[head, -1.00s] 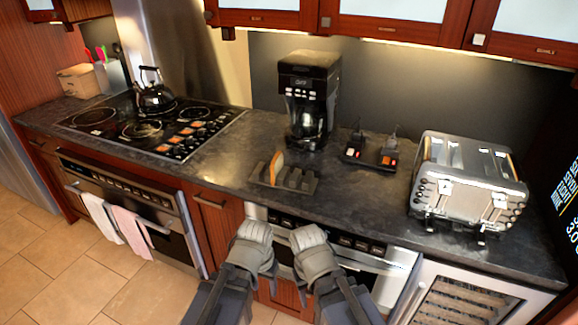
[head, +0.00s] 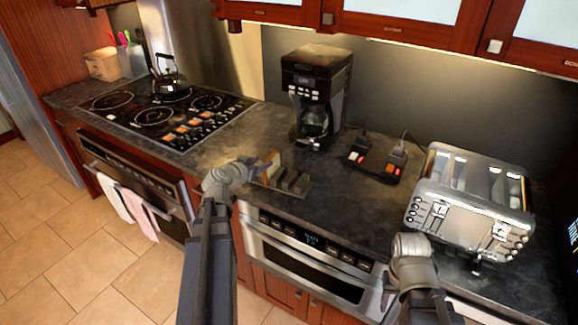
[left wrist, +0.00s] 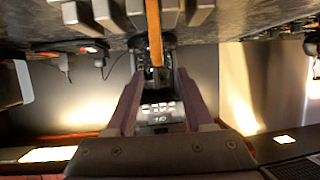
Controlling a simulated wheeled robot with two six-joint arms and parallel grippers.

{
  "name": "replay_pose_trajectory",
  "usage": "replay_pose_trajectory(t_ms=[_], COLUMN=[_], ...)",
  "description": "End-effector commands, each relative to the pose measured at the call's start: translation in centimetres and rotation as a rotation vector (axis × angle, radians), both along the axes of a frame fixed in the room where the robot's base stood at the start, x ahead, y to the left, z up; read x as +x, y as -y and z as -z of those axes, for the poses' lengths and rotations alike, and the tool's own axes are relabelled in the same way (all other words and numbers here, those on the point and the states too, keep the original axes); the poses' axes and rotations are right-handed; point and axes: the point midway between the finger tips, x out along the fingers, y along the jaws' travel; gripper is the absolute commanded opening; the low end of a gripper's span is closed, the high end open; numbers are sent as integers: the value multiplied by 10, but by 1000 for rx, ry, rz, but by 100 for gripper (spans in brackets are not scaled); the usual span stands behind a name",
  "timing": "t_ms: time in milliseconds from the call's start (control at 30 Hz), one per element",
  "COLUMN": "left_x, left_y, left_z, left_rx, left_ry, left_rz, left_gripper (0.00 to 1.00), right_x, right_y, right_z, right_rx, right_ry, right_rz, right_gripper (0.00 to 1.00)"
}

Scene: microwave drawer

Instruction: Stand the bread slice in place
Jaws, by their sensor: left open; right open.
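The bread slice (head: 273,161) stands on edge in the left end of the dark slotted rack (head: 296,184) on the counter. My left gripper (head: 250,166) is open right beside the slice, at the rack's left end. In the left wrist view the slice (left wrist: 154,32) shows as a thin brown edge-on strip, with its end in line with the gap between my open fingers (left wrist: 158,80); I cannot tell whether they touch it. The rack's slats (left wrist: 107,14) are beside it. My right gripper (head: 411,244) is open and empty in front of the toaster (head: 470,205); its fingertips are hard to see.
A coffee maker (head: 313,95) stands behind the rack, and a black device with red lights (head: 373,160) is to its right. A cooktop (head: 165,112) with a kettle (head: 171,85) is at the left. Bare counter (head: 345,205) lies between rack and toaster.

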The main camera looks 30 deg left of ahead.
Motion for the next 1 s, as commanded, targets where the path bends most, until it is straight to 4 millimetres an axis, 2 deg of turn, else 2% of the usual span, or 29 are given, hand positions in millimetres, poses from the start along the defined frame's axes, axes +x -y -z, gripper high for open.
replay_pose_trajectory(t_ms=[167,400,633,900,1000], left_x=[3,25,31,67,75], left_y=[-2,-2,-1,1,0], left_z=[1,10,12,24,26], left_rx=[1,0,0,0,1], left_ry=[3,2,1,1,1], left_rz=[-3,0,0,1,0], left_gripper=[52,52,52,52,52], right_x=[0,0,0,0,0], right_y=[0,0,0,0,0], right_z=[2,11,12,24,26], right_rx=[0,0,0,0,0], right_ry=[0,0,0,0,0], right_rz=[0,0,0,0,0], right_gripper=[50,50,50,50,50])
